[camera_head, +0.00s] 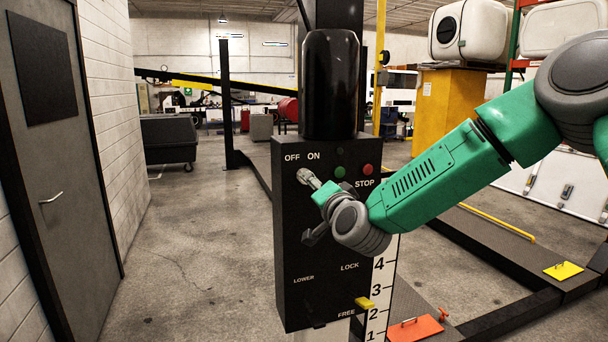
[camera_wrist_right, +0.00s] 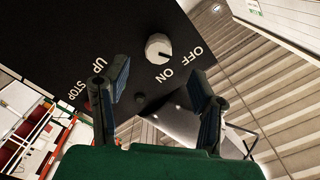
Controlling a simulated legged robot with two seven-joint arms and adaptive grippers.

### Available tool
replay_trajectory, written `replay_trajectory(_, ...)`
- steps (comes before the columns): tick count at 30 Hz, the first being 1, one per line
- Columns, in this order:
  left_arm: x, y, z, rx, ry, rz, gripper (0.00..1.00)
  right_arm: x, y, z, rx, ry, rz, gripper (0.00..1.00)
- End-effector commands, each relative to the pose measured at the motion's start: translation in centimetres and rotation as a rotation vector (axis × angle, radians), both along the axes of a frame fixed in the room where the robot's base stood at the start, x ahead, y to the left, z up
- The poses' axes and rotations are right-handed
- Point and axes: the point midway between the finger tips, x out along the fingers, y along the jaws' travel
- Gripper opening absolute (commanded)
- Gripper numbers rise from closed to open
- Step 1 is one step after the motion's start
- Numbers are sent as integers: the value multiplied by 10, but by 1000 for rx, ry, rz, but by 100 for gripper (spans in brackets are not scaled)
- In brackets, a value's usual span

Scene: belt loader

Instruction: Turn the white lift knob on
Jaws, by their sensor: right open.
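The white lift knob (camera_wrist_right: 158,47) sits on the black control panel, beside the OFF and ON labels, in the right wrist view. Its dark pointer mark faces the labels, roughly between them and nearer OFF. In the head view a pale knob shape (camera_head: 304,176) shows just below those labels. My right gripper (camera_wrist_right: 160,74) is open and empty, its two dark, blue-padded fingers spread on either side of the knob in that view. I cannot tell whether they touch it or how far off they are. My left gripper is not in view.
The panel (camera_head: 300,300) also carries a green button (camera_head: 340,172), a red STOP button (camera_head: 368,169) and a yellow lever (camera_head: 364,303) by FREE. A grey door (camera_head: 50,190) stands at left; floor between is clear.

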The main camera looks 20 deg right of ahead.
Motion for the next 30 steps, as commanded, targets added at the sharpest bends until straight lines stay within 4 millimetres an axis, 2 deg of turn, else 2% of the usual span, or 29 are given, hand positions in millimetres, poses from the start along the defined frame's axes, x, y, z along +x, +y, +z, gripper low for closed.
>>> replay_trajectory(1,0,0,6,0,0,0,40,12,0,2,0,0,-2,52)
replay_trajectory(6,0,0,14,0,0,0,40,44,1,1,0,-1,-1,52)
replay_trajectory(12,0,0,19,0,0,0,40,69,2,1,0,0,0,52)
replay_trajectory(17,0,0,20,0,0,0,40,77,3,1,0,-1,1,52)
replay_trajectory(25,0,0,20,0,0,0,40,78,3,0,-1,1,1,52)
replay_trajectory(26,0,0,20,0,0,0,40,78,3,0,0,1,1,48)
replay_trajectory(27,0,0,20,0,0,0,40,78,3,0,0,1,1,34)
replay_trajectory(30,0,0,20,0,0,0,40,78,3,0,0,1,1,2)
